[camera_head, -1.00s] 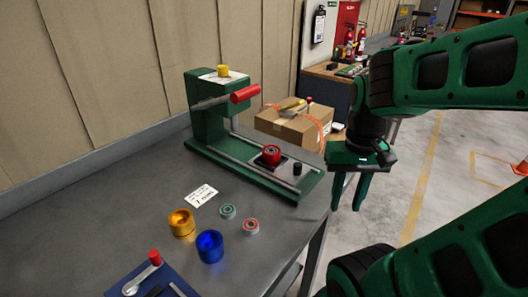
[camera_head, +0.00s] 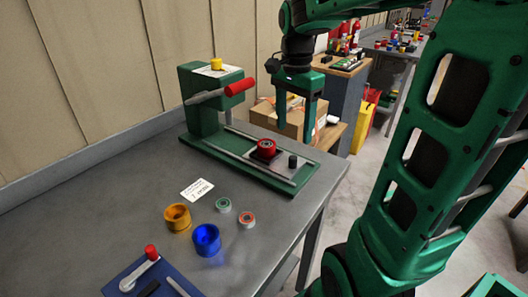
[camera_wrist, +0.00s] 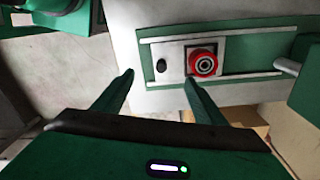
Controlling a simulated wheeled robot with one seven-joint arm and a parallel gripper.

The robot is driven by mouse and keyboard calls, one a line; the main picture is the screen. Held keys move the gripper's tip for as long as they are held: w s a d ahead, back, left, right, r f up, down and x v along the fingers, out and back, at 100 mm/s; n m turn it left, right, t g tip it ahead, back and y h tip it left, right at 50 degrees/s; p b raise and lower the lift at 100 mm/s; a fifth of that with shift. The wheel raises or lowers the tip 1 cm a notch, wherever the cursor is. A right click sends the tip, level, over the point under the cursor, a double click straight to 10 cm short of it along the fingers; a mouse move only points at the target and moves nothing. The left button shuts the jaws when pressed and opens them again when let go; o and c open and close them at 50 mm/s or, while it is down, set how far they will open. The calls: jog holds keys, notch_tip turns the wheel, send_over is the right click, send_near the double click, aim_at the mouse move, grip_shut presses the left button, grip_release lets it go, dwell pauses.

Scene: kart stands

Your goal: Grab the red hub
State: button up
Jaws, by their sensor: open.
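The red hub (camera_head: 266,147) sits on the dark square plate of the green press (camera_head: 203,115). It is upright, with a dark centre. My gripper (camera_head: 296,130) hangs fingers-down behind the press base, beyond the hub and to its right in the head view. It is open and empty, and it does not touch the hub. In the wrist view the red hub (camera_wrist: 204,63) shows beyond the tip of the right finger, and my gripper (camera_wrist: 158,76) has its two fingers spread apart.
On the grey table (camera_head: 130,190) stand an orange cup (camera_head: 177,217), a blue cup (camera_head: 207,240), a green-grey ring (camera_head: 223,205) and a red-grey ring (camera_head: 247,220). The press has a red handle (camera_head: 241,86) and a small black knob (camera_head: 293,161). A cardboard box (camera_head: 275,118) stands behind.

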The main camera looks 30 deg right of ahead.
aim_at(267, 143)
jog(key=w+a+r+m, duration=0.25)
jog(key=w+m, duration=0.25)
jog(key=w, duration=0.4)
notch_tip(267, 143, down, 11)
jog(key=shift+w+d+f, duration=0.1)
jog(key=shift+c, duration=0.2)
jog(key=c, duration=1.3)
jog(key=shift+c, duration=0.2)
